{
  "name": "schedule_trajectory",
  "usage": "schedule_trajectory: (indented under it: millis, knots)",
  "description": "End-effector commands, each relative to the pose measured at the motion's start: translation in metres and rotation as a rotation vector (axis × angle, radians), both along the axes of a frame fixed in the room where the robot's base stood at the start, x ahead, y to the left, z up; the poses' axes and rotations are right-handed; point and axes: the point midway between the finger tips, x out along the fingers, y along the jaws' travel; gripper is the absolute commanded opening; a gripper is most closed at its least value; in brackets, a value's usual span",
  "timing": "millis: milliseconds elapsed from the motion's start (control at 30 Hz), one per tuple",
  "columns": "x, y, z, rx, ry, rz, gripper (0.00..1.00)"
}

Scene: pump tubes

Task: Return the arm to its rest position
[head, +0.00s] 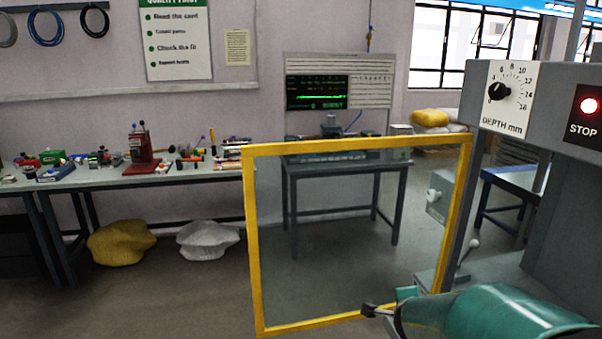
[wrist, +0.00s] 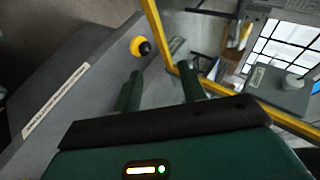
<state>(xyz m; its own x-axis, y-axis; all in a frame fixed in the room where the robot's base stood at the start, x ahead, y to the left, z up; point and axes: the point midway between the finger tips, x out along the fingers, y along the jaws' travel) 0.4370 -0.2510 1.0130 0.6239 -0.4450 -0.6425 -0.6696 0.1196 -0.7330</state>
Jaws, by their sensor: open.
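My gripper (wrist: 160,87) shows in the wrist view with its two green fingers apart and nothing between them. Beyond the fingers is a grey machine surface with a black knob on a yellow round base (wrist: 140,46). The gripper is apart from the yellow-framed clear guard (wrist: 158,36), whose bar passes behind the fingers. In the head view, part of my green arm fills the lower right, in front of the guard (head: 251,240). The fingers cannot be made out clearly there.
A grey machine with a depth dial (head: 499,91) and a lit red STOP button (head: 590,105) stands at the right. A grey box with a white knob (head: 440,197) is behind the guard. A cluttered workbench (head: 130,180) lines the back left. Open floor lies left of the guard.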

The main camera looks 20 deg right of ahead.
Motion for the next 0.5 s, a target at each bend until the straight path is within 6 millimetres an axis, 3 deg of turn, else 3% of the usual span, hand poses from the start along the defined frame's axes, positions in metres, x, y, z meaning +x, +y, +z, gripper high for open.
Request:
schedule_trajectory:
  millis: [33, 133, 300, 400, 500]
  knots:
    - [0.008, 0.032, 0.017, -0.012, 0.002, 0.148, 0.41]
    - [0.010, 0.096, 0.043, -0.065, 0.040, 0.453, 0.41]
    - [-0.023, 0.187, 0.075, -0.231, 0.152, 0.926, 0.41]
    - [-0.057, 0.224, 0.085, -0.366, 0.253, 1.169, 0.41]
    - [-0.094, 0.245, 0.092, -0.509, 0.374, 1.364, 0.41]
